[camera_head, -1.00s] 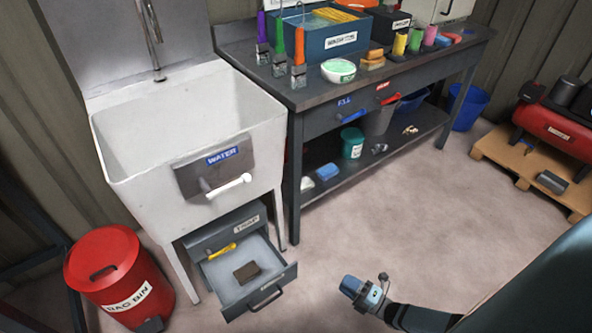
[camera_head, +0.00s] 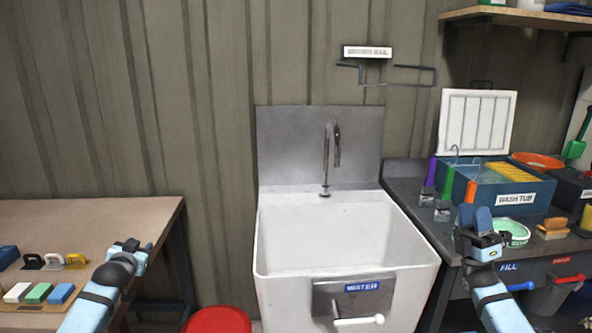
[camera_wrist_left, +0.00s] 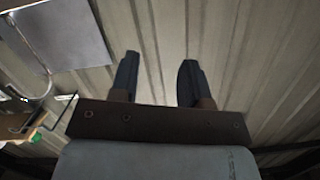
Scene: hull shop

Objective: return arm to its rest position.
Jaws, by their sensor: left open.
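My left arm comes in at the lower left of the head view. Its gripper (camera_head: 136,250) is raised in front of the wooden bench's right end. In the left wrist view the two dark fingers of this gripper (camera_wrist_left: 158,75) stand apart, with only the ribbed wall behind them, so it is open and empty. My right arm comes in at the lower right of the head view. Its gripper (camera_head: 481,222) points upward in front of the dark workbench, and I cannot tell how far apart its fingers are.
A white sink (camera_head: 345,235) with a tap (camera_head: 327,160) stands between my arms. A wooden bench (camera_head: 80,225) with several small blocks is at left. The dark workbench (camera_head: 405,190) holds a blue wash tub (camera_head: 520,194). A red bin (camera_head: 217,322) is below.

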